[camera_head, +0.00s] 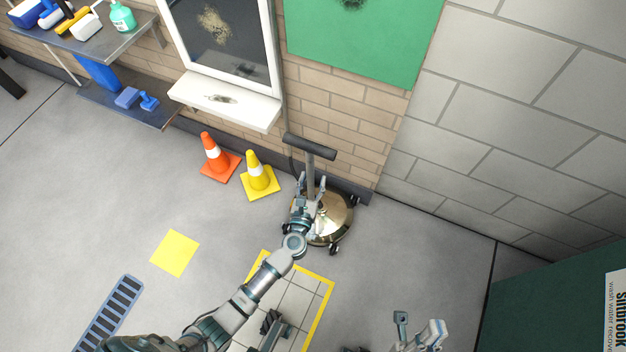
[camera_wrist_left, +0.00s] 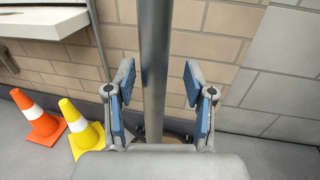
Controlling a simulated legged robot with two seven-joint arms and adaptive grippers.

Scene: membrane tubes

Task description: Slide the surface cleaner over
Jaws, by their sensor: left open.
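The surface cleaner has a round, brass-coloured base (camera_head: 336,217) on small casters, an upright grey pole (camera_wrist_left: 155,40) and a dark T-shaped handle (camera_head: 309,146). It stands on the floor close to the brick wall. My left gripper (camera_head: 310,186) is open at the pole. In the left wrist view, the pole runs between the spread blue-padded fingers (camera_wrist_left: 158,85), with a gap visible on both sides. The lower part of the base is hidden behind my gripper in that view. My right gripper (camera_head: 419,326) is at the bottom right of the head view, fingers apart and empty.
An orange cone (camera_head: 214,160) and a yellow cone (camera_head: 257,177) stand left of the cleaner. A yellow-bordered tiled patch (camera_head: 318,287), a yellow floor square (camera_head: 175,253) and a blue grate (camera_head: 111,311) lie in front. A dark green unit (camera_head: 545,310) stands at right. Grey floor between is clear.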

